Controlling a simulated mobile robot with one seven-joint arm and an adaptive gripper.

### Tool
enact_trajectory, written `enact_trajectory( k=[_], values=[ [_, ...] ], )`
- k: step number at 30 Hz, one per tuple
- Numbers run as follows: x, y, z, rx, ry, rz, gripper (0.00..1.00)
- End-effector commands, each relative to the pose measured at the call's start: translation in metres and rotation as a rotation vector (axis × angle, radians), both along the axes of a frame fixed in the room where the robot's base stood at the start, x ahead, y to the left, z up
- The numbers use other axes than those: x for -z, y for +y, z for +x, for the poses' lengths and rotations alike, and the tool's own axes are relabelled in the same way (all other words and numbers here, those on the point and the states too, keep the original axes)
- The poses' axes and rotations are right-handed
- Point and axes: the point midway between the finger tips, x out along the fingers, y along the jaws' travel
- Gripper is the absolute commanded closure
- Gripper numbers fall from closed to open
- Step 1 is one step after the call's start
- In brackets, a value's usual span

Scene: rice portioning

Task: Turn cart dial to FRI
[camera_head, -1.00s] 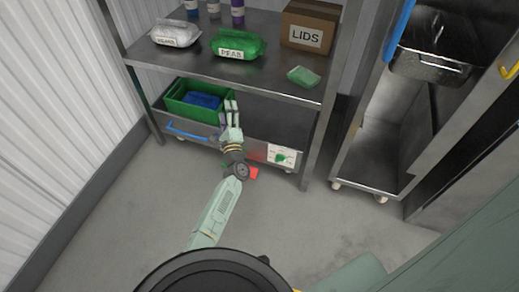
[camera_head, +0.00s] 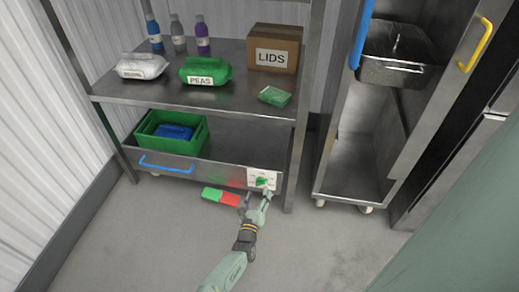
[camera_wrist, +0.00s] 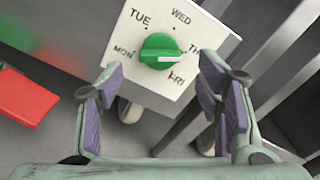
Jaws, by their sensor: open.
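The dial (camera_wrist: 160,47) is a round green knob on a white plate (camera_wrist: 205,30) marked MON, TUE, WED, TH (partly hidden) and FRI. Its white pointer mark aims right, around the TH–FRI side; I cannot tell the exact setting. In the head view the dial (camera_head: 262,182) is on the right front of the low cart (camera_head: 205,166). My gripper (camera_head: 258,194) is just in front of the plate. In the wrist view my gripper (camera_wrist: 162,72) is open, with one finger to each side below the knob, apparently not touching it. The right finger covers part of the TH label.
A red and green block (camera_head: 221,197) is on the floor left of my gripper. The cart sits under a metal shelf (camera_head: 200,98) with a shelf leg (camera_head: 291,170) close right of the dial. A green bin (camera_head: 150,142) is on the cart.

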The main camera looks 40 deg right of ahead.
Motion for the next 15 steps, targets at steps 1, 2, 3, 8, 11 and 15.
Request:
enact_trajectory(
  k=[1,2,3,8,11,15],
  values=[
    [0.004,-0.007,0.004,0.003,-0.001,0.0,0.4],
    [0.004,-0.011,0.006,0.004,0.0,0.0,0.4],
    [0.003,-0.014,0.01,0.003,0.0,0.001,0.4],
    [0.001,-0.024,0.02,0.001,0.0,0.0,0.4],
    [0.001,-0.027,0.023,0.0,0.001,0.001,0.4],
    [0.0,-0.029,0.025,0.0,0.002,0.0,0.4]
  ],
)
